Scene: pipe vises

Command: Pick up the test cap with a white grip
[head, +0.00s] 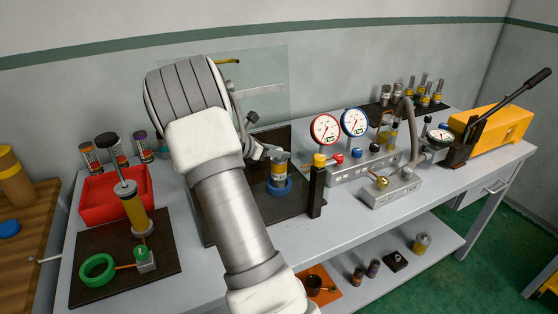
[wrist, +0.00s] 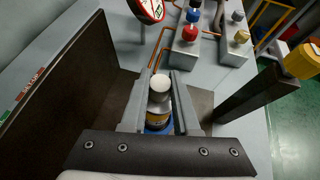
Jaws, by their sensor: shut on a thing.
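The test cap with a white grip (wrist: 160,84) stands between the two fingers of my gripper (wrist: 158,100) in the wrist view. The fingers are shut on it from both sides. Below it is a short yellow piece with a dark label (wrist: 157,118), standing in a blue ring (wrist: 160,128). In the head view my gripper (head: 272,153) is at the top of that yellow piece (head: 279,172), which stands in the blue ring (head: 279,187) on a dark mat. The cap is mostly hidden by my gripper there. I cannot tell whether the cap is lifted clear of the piece below.
A dark post (head: 316,190) with a yellow top stands close to the right of my gripper. Behind it are red and blue gauges (head: 325,130) on a grey manifold. A red tray (head: 100,197) is at left. A rack of several caps (head: 408,97) stands at back right.

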